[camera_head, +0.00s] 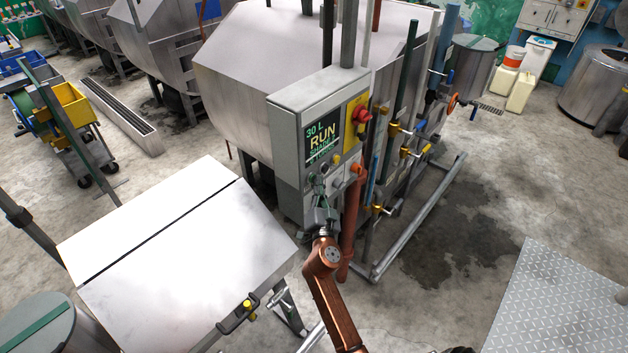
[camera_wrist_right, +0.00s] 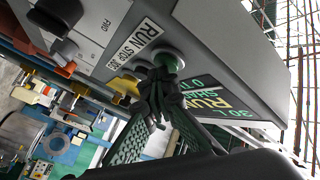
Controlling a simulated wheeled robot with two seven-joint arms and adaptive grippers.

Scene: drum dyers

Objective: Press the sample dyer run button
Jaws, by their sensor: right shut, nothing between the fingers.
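The sample dyer's grey control panel (camera_head: 290,150) stands upright at the front of the steel dyer, with a lit display (camera_head: 322,142) reading "30 L RUN". In the right wrist view, a round green button (camera_wrist_right: 172,62) sits on the panel beside a label (camera_wrist_right: 137,42) reading "RUN STOP JOG". My right gripper (camera_wrist_right: 160,80) is shut and empty, its fingertips at the green button and covering part of it. I cannot tell whether they touch it. In the head view the right gripper (camera_head: 318,195) is just below the display, by the panel's lower controls. My left gripper is not in view.
A yellow button (camera_wrist_right: 125,86) and a black knob (camera_wrist_right: 62,12) are on the same panel. A red switch on a yellow plate (camera_head: 362,115) and several pipes flank its right side.

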